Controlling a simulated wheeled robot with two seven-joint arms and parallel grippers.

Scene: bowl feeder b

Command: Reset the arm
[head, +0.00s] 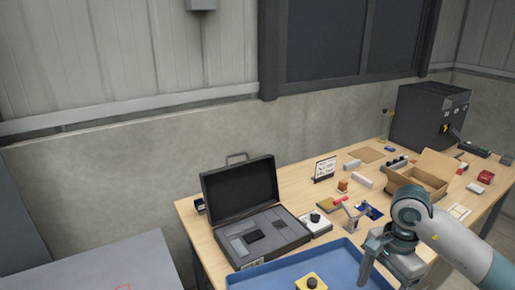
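My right arm (455,240) reaches in from the right, over the front right of the wooden table. Its gripper (382,272) hangs over the right part of the blue tray (262,277). One finger points down, but the other side is not clear, so I cannot tell whether it is open or shut. I see nothing held in it. My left arm and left gripper are not in view.
A yellow block with a black knob (311,283) is in the tray. An open black case (240,190) stands behind the tray. An open cardboard box (418,178) and a dark machine (428,117) are at the right. Small items clutter the table (205,232).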

